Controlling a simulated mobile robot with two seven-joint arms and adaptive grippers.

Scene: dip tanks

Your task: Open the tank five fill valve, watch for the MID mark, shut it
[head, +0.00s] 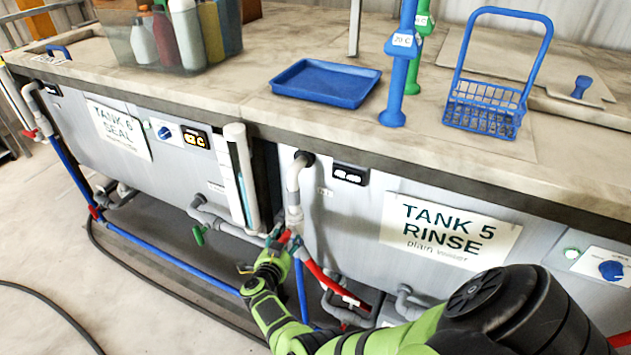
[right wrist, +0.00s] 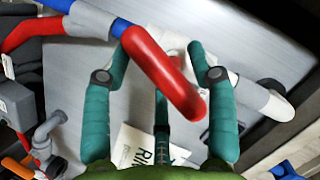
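The tank five front (head: 345,225) carries a "TANK 5 RINSE plain water" sign (head: 437,230). A grey fill pipe (head: 293,185) comes down its left side to a valve with a red lever (head: 284,237). My right gripper (head: 273,246) is at this valve. In the right wrist view the red lever (right wrist: 165,72) lies between the spread teal fingers of my right gripper (right wrist: 160,60); I see no firm clamp on it. A white upright strip with a clear tube (head: 240,178) stands left of the pipe; no MID mark is readable. My left gripper is out of view.
Tank six (head: 75,115) is at the left. The worktop holds a blue tray (head: 326,82), a wire basket (head: 484,110) and a bin of bottles (head: 175,40). Pipes and a red hose (head: 330,285) run below the valve. A black cable (head: 60,308) lies on the floor.

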